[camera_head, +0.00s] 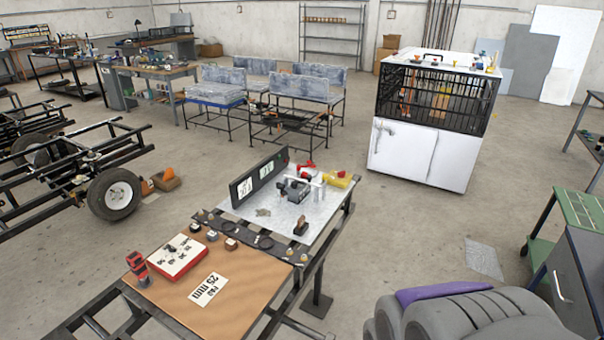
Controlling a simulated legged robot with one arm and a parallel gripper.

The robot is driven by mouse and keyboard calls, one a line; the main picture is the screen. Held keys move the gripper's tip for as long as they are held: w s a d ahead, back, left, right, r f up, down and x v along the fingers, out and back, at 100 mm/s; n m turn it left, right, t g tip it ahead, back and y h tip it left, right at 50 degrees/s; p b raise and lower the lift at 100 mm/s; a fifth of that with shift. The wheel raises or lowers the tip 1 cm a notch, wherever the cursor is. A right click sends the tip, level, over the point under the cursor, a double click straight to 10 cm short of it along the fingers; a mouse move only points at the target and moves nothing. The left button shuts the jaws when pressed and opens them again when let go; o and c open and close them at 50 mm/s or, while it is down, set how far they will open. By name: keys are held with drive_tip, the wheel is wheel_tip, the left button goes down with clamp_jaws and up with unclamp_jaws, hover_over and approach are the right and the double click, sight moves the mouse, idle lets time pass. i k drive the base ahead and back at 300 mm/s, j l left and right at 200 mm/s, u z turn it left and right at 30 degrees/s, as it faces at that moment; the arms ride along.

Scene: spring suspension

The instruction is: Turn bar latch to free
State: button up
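I cannot tell for sure which part is the bar latch. A white cabinet with a black mesh upper half (436,98) stands at the back right, and a small pale handle-like fitting (383,128) sits at the top left of its closed lower doors. On the near workbench, a small dark device with a black arched handle (293,188) stands on the light metal plate (262,219). Whether either one carries the latch, and how the latch is turned, is too small to see. My gripper is not in view.
The brown bench top (200,318) holds a red-and-white box (180,257) and a red-and-black tool (138,268). A wheeled black frame (75,165) stands left. Grey rounded shapes (470,318) fill the lower right. Floor between bench and cabinet is clear.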

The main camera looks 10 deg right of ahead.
sight(325, 176)
drive_tip(key=i+l+u, duration=0.25)
drive_tip(key=u, duration=0.2)
drive_tip(key=i+l+u, duration=0.2)
drive_tip(key=l+u, duration=0.25)
drive_tip(key=i+l, duration=0.15)
drive_tip(key=l, duration=0.3)
drive_tip(key=i+l+u, duration=0.1)
drive_tip(key=l, duration=0.35)
drive_tip(key=i+l, duration=0.15)
drive_tip(key=l, duration=0.35)
drive_tip(key=i+l+u, duration=0.1)
drive_tip(key=l, duration=0.35)
drive_tip(key=i+l, duration=0.15)
drive_tip(key=l, duration=0.35)
drive_tip(key=i+l+u, duration=0.1)
drive_tip(key=l, duration=0.4)
drive_tip(key=i+l, duration=0.15)
drive_tip(key=l, duration=0.3)
